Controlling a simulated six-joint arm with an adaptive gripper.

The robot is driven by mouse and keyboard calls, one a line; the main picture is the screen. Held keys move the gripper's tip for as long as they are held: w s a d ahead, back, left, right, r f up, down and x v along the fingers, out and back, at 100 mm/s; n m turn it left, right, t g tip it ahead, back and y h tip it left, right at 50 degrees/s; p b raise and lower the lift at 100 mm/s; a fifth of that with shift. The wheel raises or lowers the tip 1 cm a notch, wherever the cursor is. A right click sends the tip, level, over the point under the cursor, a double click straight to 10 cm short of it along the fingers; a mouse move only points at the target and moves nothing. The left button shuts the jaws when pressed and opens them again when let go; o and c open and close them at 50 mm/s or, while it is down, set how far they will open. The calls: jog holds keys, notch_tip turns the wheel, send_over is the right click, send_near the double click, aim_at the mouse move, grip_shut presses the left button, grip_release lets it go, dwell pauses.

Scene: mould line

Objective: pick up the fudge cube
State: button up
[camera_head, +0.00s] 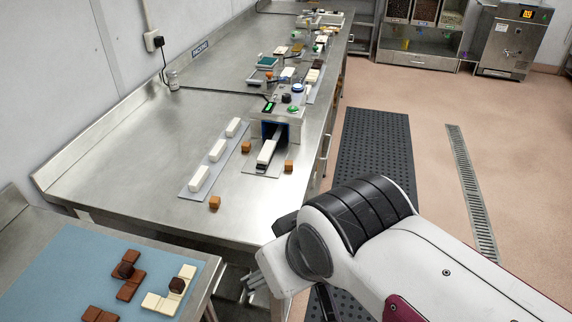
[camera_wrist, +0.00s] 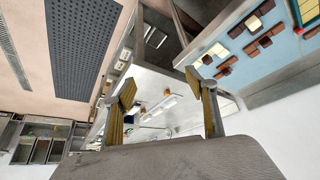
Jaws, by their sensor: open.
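Three caramel-brown fudge cubes sit on the steel table in the head view. Which one is meant I cannot tell. In the wrist view my gripper (camera_wrist: 162,88) is open with nothing between its fingers. The table and small brown cubes show beyond the fingers, well away from them. In the head view my arm hides most of the gripper.
Three white bars lie on the grey strip (camera_head: 187,193). Another white bar (camera_head: 267,151) lies at the mouth of the small machine (camera_head: 283,122). A blue mat (camera_head: 50,262) with chocolate pieces is at lower left. The table's left part is clear.

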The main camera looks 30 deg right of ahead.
dwell(0.3)
jog(key=c, duration=0.5)
